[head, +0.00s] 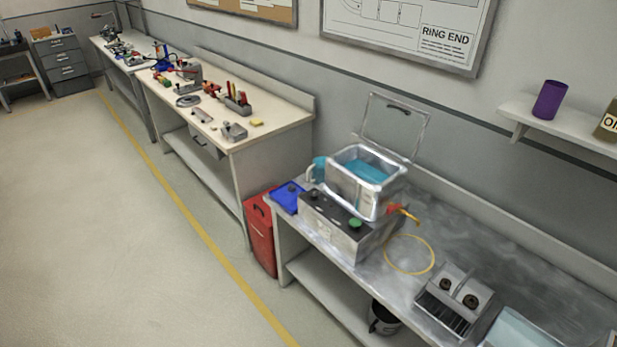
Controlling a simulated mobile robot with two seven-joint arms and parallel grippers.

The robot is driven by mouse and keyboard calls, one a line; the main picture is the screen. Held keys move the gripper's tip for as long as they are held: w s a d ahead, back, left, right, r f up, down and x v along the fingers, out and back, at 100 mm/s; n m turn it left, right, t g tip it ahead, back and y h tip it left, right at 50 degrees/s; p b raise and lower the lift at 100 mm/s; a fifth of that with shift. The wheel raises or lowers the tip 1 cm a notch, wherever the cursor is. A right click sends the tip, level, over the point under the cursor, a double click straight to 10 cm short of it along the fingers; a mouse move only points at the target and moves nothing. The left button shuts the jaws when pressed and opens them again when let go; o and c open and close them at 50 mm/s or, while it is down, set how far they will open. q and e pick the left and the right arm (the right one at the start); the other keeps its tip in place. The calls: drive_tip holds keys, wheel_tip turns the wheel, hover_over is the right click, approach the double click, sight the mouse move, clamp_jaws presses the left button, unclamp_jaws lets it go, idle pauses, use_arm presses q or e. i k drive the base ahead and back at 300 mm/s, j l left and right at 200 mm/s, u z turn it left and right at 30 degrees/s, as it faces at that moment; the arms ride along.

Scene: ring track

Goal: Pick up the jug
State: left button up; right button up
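A teal vessel (319,168) with a pale handle on its left side, which looks like the jug, stands at the back left of the steel bench (470,235). It is next to an open metal bath (366,182) holding blue liquid, which hides part of it. I cannot tell whether the two touch. Neither of my grippers is in view.
A yellow ring (409,254) and a grey unit (454,301) lie to the right. The floor at left is clear.

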sight(319, 159)
drive_tip(key=i+j+z, duration=0.1)
drive_tip(key=z, duration=0.4)
drive_tip(key=j+z, duration=0.15)
drive_tip(key=z, duration=0.35)
drive_tip(key=i+j+z, duration=0.1)
drive_tip(key=z, duration=0.4)
drive_tip(key=j+z, duration=0.3)
drive_tip(key=j, duration=0.25)
drive_tip(key=j+z, duration=0.3)
drive_tip(key=j, duration=0.25)
drive_tip(key=j+z, duration=0.2)
drive_tip(key=j, duration=0.35)
drive_tip(key=k+j+z, duration=0.15)
drive_tip(key=j, duration=0.7)
drive_tip(key=k+j+z, duration=0.1)
drive_tip(key=j, duration=0.25)
drive_tip(key=k+j, duration=0.15)
drive_tip(key=j, duration=0.2)
drive_tip(key=k+j, duration=0.1)
drive_tip(key=j, duration=0.35)
drive_tip(key=k+j, duration=0.1)
drive_tip(key=j, duration=0.4)
drive_tip(key=k+j, duration=0.1)
drive_tip(key=j, duration=0.35)
drive_tip(key=k+j+z, duration=0.1)
drive_tip(key=j, duration=0.35)
